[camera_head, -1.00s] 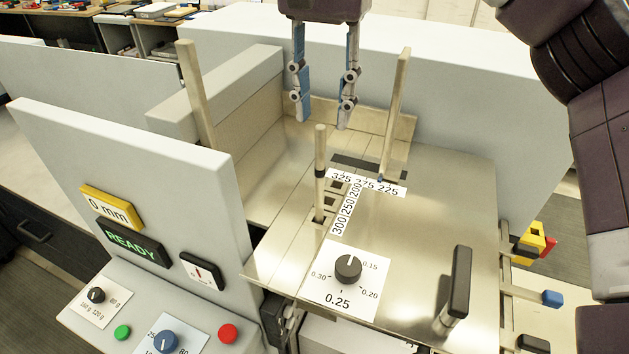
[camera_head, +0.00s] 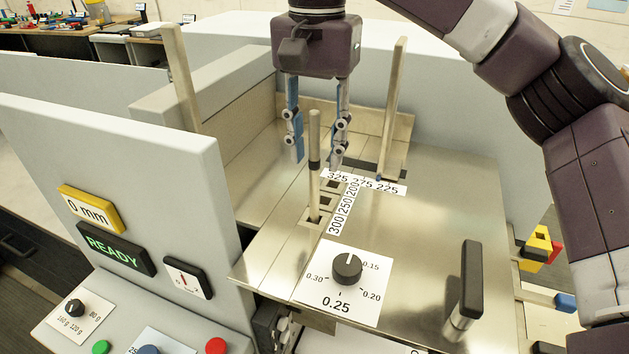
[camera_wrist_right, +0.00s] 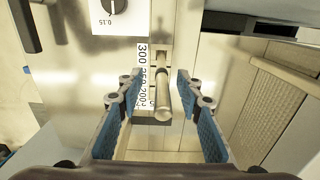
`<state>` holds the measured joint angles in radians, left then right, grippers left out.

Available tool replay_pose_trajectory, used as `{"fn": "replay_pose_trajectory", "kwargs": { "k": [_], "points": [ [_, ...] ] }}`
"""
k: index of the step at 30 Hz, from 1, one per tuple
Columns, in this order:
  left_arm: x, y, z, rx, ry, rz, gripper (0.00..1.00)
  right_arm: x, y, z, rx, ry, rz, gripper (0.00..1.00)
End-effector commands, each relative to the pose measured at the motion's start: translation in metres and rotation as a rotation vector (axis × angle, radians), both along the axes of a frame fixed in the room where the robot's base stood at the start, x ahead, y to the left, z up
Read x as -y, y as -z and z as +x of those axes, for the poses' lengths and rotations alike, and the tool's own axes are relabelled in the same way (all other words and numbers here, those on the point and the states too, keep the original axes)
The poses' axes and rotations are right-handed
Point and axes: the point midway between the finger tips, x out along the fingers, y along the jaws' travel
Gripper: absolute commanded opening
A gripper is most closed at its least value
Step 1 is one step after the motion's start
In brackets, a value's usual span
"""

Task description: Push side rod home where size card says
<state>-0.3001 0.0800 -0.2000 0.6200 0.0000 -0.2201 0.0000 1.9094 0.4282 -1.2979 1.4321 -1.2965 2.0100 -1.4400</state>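A second, taller rod (camera_head: 393,110) stands behind, at the 325/275/225 scale (camera_head: 390,187). My right gripper (camera_head: 318,163) points down, open and empty, just behind the collared rod. In the right wrist view this rod (camera_wrist_right: 161,95) shows between the parted fingers (camera_wrist_right: 157,78); I cannot tell if they touch it. No readable size card shows. My left gripper is not in view.
A third tall post (camera_head: 183,85) stands at the back left. A dial marked 0.25 (camera_head: 347,268) and a black-gripped lever (camera_head: 470,280) are at the plate's front. A grey panel (camera_head: 150,170) with 0 mm and READY displays rises on the left. The plate's right side is clear.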

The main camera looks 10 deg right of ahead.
Motion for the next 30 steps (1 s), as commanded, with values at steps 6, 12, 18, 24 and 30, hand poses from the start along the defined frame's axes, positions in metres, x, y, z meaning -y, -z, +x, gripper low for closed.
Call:
{"fn": "replay_pose_trajectory", "kwargs": {
  "k": [6, 12, 18, 24, 30],
  "points": [
    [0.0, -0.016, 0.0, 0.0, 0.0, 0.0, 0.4, 0.0, 0.029, 0.002, -0.003, -0.001, -0.001, 0.33],
    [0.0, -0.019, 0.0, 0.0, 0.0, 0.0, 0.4, -0.001, 0.044, 0.002, 0.0, 0.0, 0.001, 0.33],
    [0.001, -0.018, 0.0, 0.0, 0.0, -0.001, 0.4, -0.001, 0.045, 0.002, 0.0, 0.0, 0.001, 0.31],
    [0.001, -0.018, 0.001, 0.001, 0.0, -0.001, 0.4, -0.001, 0.044, 0.002, 0.0, 0.0, 0.001, 0.09],
    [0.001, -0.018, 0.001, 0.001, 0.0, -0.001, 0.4, -0.001, 0.044, 0.002, 0.001, 0.0, 0.001, 0.0]
  ]
}}
